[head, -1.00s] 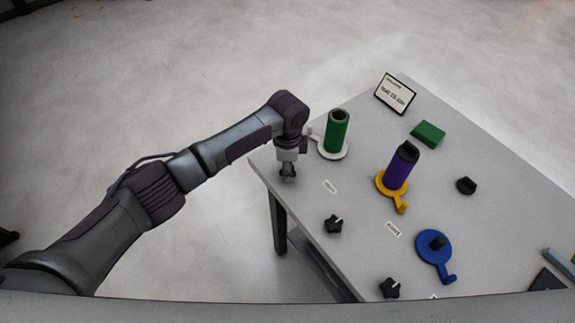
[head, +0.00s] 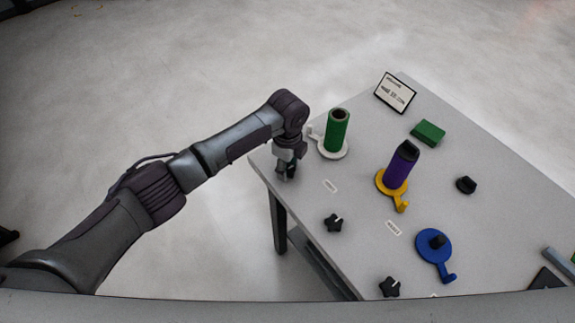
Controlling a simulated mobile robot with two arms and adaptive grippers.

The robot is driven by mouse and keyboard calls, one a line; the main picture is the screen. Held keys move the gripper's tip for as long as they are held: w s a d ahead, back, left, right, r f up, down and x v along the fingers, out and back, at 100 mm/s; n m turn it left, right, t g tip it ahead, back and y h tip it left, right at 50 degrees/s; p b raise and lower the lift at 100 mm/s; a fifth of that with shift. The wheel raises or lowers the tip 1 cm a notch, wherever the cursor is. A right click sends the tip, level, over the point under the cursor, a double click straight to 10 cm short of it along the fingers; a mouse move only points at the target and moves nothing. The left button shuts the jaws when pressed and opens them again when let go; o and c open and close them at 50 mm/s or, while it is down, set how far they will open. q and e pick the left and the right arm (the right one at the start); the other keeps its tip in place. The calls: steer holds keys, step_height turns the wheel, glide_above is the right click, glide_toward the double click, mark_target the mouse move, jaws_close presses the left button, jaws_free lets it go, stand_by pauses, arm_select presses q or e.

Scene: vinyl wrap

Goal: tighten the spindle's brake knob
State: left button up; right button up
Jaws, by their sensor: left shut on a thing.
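My left gripper (head: 286,172) points down at the table's left corner and is shut on a small dark knob, mostly hidden by the fingers. It is just in front of the white spindle base (head: 333,153), which carries a green vinyl roll (head: 337,130). A black star-shaped knob (head: 333,223) sits in front of the yellow spindle base (head: 401,206), which bears a purple roll (head: 397,170). Another black star knob (head: 389,287) sits in front of the blue spindle base (head: 428,251), which has no roll on its post. My right gripper is not in view.
A framed sign (head: 395,93) stands at the back of the grey table (head: 500,210). A green block (head: 428,133) and a black cap-like piece (head: 466,185) lie on the right side. Small white labels lie near the knobs. Floor to the left is clear.

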mark_target(288, 169)
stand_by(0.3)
arm_select(q)
steer(key=o, duration=1.1)
steer(key=shift+o, duration=0.2)
step_height(288, 169, up, 12)
steer(key=shift+f, duration=0.1)
